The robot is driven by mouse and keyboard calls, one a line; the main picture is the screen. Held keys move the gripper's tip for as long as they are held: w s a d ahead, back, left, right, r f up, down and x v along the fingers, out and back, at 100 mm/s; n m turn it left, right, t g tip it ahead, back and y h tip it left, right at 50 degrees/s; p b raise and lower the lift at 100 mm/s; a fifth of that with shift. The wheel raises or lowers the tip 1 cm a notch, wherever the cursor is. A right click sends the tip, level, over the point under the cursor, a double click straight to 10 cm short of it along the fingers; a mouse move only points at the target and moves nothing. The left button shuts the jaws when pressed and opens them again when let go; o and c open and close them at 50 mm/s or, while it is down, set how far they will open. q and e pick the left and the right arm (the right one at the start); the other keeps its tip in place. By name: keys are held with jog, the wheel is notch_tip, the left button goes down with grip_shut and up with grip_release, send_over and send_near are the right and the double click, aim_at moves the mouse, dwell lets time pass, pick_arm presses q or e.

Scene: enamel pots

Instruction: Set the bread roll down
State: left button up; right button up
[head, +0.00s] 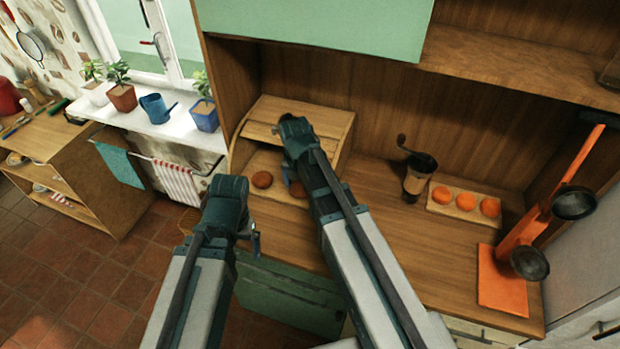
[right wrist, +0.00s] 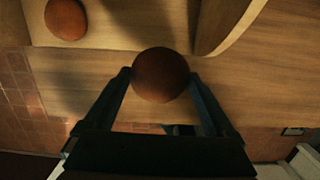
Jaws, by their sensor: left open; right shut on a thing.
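My right gripper (right wrist: 160,82) is shut on a round brown bread roll (right wrist: 160,70), with one finger on each side of it. In the head view this roll (head: 297,189) shows partly behind my right arm, at the wooden bread box (head: 325,117). I cannot tell whether the held roll touches the surface under it. Another brown roll (head: 262,180) lies at the box's open front, left of the held one; it also shows in the right wrist view (right wrist: 66,18). My left gripper (head: 254,240) is open and empty, in front of the counter.
A coffee grinder (head: 417,178) stands right of the box. Next to it, a wooden board (head: 452,207) holds three orange round things. An orange stand (head: 504,278) with dark pans is at the far right. The middle of the counter (head: 430,250) is clear. A shelf hangs above.

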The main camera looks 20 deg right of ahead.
jog(key=shift+w+d+f+b, duration=0.5)
jog(key=shift+w+d, duration=0.35)
jog(key=shift+w, duration=0.4)
jog(key=shift+w+d+f+b, duration=0.55)
jog(key=shift+w+d, duration=0.25)
jog(key=shift+w, duration=0.4)
jog(key=shift+w+d+f+b, duration=0.5)
jog(key=shift+w+d, duration=0.35)
jog(key=shift+w, duration=0.4)
notch_tip(320, 180, down, 4)
jog(key=b, duration=0.3)
jog(key=shift+r+b, duration=0.1)
jog(key=shift+b, duration=0.3)
jog(key=shift+w+d, duration=0.1)
jog(key=shift+w, duration=0.05)
